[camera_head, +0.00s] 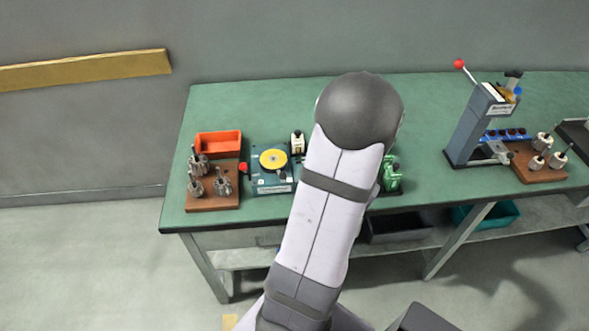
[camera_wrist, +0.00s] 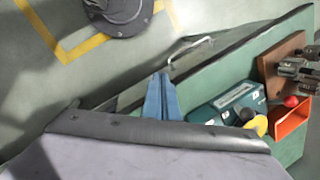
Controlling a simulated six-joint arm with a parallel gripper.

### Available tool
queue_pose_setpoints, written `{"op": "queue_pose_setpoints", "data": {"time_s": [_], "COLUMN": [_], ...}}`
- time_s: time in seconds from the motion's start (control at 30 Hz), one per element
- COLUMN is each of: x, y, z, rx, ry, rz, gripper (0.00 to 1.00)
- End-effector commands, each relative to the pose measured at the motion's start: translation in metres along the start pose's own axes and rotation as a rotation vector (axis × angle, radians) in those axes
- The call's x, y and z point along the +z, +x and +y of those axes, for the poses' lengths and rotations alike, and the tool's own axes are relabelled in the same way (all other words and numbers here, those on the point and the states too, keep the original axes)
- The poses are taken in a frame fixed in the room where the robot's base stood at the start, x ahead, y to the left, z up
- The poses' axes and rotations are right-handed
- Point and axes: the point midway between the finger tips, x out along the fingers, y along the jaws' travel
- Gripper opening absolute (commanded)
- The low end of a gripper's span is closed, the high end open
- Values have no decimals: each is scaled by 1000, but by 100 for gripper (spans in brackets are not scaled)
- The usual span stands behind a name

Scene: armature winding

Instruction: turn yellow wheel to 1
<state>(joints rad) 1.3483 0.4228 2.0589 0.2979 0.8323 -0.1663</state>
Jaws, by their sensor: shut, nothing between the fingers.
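The yellow wheel (camera_head: 273,159) lies flat on top of a teal device (camera_head: 258,186) near the left end of the green bench. In the wrist view only part of the yellow wheel (camera_wrist: 262,126) shows, at the right beside the teal device (camera_wrist: 222,104); my own pale link covers the rest. The numbers on the wheel are too small to read. My gripper (camera_wrist: 158,84) shows as two blue fingers, shut and empty, apart from the wheel and to its left in the wrist view. In the head view my arm hides my gripper.
A red knob (camera_head: 243,167) is at the device's left side. An orange bin (camera_head: 218,145) and a wooden block (camera_head: 213,201) with metal armatures stand to its left. A small white unit (camera_head: 297,143) and a green fixture (camera_head: 391,175) are to the right. A lever press (camera_head: 475,125) stands farther right.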

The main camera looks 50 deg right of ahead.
Motion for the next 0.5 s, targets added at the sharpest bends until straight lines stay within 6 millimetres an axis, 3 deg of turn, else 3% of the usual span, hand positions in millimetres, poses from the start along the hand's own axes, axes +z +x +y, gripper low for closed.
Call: {"op": "queue_pose_setpoints", "data": {"time_s": [0.1, 0.27, 0.4, 0.5], "x": [-34, -67, -76, -72], "y": [-16, -51, -75, -82], "z": [-19, -59, -87, -99], "rx": [-93, -210, -293, -334], "ry": [-83, -302, -519, -659], "rz": [36, 116, 173, 191], "gripper": [0, 0, 0, 0]}}
